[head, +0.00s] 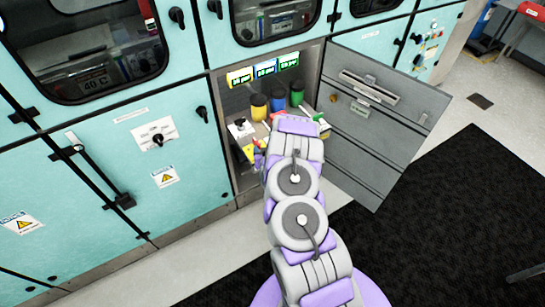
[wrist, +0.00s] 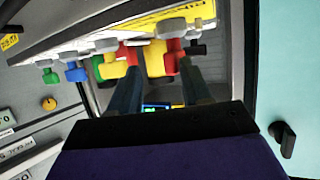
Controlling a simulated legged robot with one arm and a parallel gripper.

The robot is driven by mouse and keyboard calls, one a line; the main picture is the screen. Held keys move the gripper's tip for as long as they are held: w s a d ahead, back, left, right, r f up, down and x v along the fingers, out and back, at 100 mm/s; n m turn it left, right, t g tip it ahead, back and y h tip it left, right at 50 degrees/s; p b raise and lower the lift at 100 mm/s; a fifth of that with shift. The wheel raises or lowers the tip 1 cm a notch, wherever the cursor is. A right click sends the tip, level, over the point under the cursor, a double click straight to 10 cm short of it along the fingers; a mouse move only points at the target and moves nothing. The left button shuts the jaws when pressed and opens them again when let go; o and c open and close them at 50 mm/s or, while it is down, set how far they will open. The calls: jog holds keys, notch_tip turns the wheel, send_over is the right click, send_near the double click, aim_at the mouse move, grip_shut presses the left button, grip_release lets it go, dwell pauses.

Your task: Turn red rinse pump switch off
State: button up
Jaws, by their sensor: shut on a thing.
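In the wrist view, a row of coloured switch handles runs along a pale panel edge. A red switch (wrist: 173,54) lies between my two dark fingers, close to the right one, with a yellow handle (wrist: 155,58) beside it. Another red handle (wrist: 132,52) shows at the left fingertip. My gripper (wrist: 160,72) is shut on the red switch, though the contact itself is partly hidden. In the head view, the open cabinet (head: 228,118) holds these controls, and my arm covers the gripper and most of the switches.
The grey cabinet door (head: 385,125) stands open at the right. Inside are three lit displays (head: 264,69) above several coloured-lid containers (head: 277,100). Teal panels (head: 105,165) flank the cabinet. A black mat (head: 440,215) covers open floor at the right.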

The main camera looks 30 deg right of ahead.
jog(key=s+r+p, duration=0.3)
jog(key=s+p, duration=0.6)
jog(key=s+r+p, duration=0.4)
jog(key=s+p, duration=0.5)
jog(key=shift+s+d+r, duration=0.15)
jog(key=shift+d+r, duration=0.1)
jog(key=shift+d, duration=0.1)
dwell(1.2)
jog(key=shift+p, duration=0.5)
